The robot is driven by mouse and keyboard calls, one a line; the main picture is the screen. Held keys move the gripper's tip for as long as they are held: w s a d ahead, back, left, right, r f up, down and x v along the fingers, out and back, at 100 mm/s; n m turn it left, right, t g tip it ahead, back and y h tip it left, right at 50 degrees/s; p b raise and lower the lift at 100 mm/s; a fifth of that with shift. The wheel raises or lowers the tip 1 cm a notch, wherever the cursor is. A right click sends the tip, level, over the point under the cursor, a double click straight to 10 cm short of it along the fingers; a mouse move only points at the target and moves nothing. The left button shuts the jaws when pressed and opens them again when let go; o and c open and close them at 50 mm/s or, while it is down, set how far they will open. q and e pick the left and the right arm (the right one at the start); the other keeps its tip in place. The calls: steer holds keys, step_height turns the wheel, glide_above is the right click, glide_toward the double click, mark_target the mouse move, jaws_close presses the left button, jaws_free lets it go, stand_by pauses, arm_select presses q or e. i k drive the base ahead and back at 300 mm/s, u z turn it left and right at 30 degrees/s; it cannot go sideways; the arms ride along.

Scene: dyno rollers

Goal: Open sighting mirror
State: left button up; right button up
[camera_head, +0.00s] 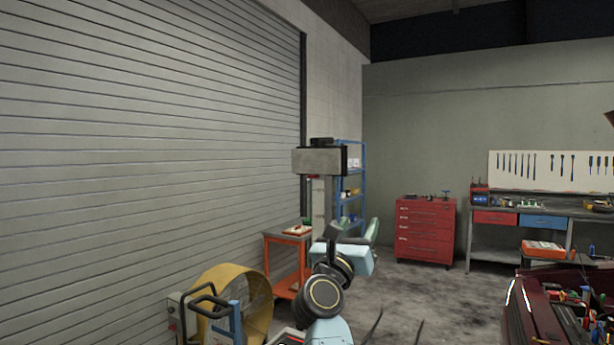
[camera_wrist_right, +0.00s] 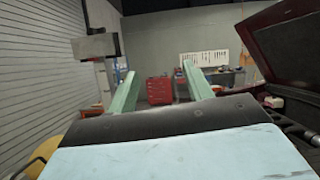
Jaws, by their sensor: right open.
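A grey box-shaped head (camera_head: 318,160) with a dark top piece (camera_head: 321,142) sits on a tall pale post (camera_head: 320,205) near the shutter door. I cannot tell for sure which part is the sighting mirror. My right gripper (camera_head: 359,229) is in front of the post and lower than the box head, with its two green fingers apart and nothing between them. In the right wrist view the open fingers (camera_wrist_right: 161,82) point into the room, and the box head (camera_wrist_right: 95,46) stands up and left of them, apart from them. My left gripper does not show.
A blue shelf (camera_head: 351,180), a red drawer cabinet (camera_head: 425,230) and a workbench (camera_head: 540,215) are farther back. A dark red car (camera_head: 530,310) is at right.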

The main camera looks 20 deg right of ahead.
mark_target(313, 161)
steer(key=i, duration=1.35)
